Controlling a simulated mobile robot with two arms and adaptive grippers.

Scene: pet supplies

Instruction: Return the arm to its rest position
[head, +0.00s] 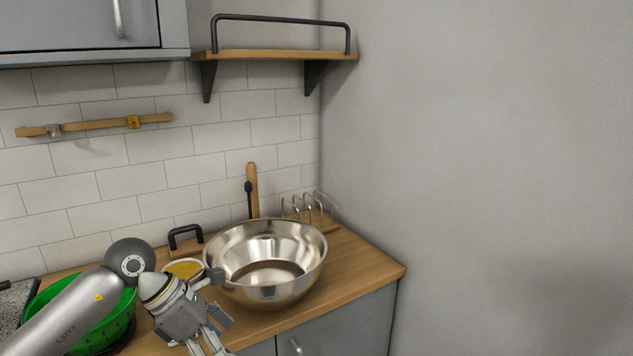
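My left arm comes in from the lower left over the counter. Its gripper (207,345) points down in front of the steel bowl, at the bottom edge of the view. The fingertips are at or past the picture's edge, so I cannot tell whether it is open or shut. I see nothing held in the visible part. My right arm and gripper are out of view.
A large steel bowl (300,262) stands on the wooden counter (365,272), close beside my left wrist. A green colander (108,328) is partly behind my arm. A wire rack (308,210) stands at the back corner. A shelf (285,55) hangs above. The counter's right end is clear.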

